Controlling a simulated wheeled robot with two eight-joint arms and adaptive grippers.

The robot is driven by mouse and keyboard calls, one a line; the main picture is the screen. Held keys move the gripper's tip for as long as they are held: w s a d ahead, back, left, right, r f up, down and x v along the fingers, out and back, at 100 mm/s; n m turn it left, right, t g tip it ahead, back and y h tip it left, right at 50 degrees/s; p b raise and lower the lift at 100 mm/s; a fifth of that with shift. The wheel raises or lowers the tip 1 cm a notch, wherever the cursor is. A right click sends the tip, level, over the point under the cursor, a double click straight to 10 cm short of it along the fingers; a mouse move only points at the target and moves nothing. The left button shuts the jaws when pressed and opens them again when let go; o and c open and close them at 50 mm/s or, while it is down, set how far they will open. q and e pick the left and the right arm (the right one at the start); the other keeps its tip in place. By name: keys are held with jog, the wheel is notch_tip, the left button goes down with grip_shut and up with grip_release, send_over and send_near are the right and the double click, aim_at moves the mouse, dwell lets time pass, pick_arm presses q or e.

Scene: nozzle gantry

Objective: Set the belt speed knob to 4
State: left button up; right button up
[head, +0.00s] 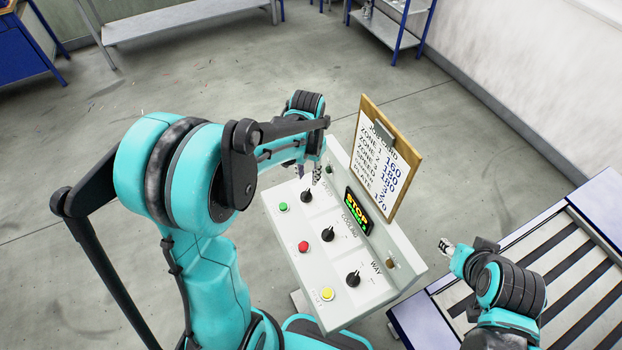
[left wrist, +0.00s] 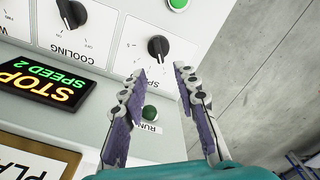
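The white control panel (head: 284,232) carries three black knobs in a row. The far knob, the belt speed knob (head: 307,196), also shows in the left wrist view (left wrist: 158,47), its label partly hidden by a finger. The display (head: 358,210) reads STOP, with SPEED 2 below it in the left wrist view (left wrist: 45,82). My left gripper (left wrist: 160,72) is open and empty, its fingertips just short of the speed knob and apart in the picture.
The cooling knob (head: 327,234) and a third knob (head: 353,279) sit nearer me, beside green, red and yellow buttons. A green RUN lamp or button (left wrist: 150,112) is between my left fingers. A job card board (head: 382,160) stands behind the panel; a roller conveyor (head: 570,265) is at right.

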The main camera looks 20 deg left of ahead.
aim_at(308, 189)
pick_arm(q)
notch_tip(308, 189, down, 6)
jog(key=shift+w+r+b, duration=0.15)
jog(key=shift+r+b, duration=0.05)
jog(key=shift+b, duration=0.15)
jog(key=shift+f, duration=0.45)
grip_shut()
